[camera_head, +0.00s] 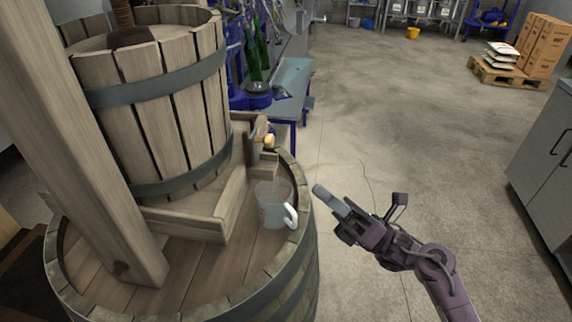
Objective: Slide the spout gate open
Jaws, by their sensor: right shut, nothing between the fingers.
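The wooden press basket (160,115) with metal hoops stands on a large round barrel base (190,285) at the left. The spout (265,162) juts out at the right of the press tray, with a small orange-tan knob (269,141) at the gate (252,148) above it. A clear measuring jug (273,205) with a white handle stands on the barrel top under the spout. My right gripper (330,200) is shut and empty, in the air to the right of the jug and apart from it. My left gripper is not in view.
A thick wooden post (75,140) crosses the left foreground. A blue-legged bench (293,80) with green bottles (258,50) beside it stands behind the press. A grey cabinet (545,165) stands at the right. The floor between is clear.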

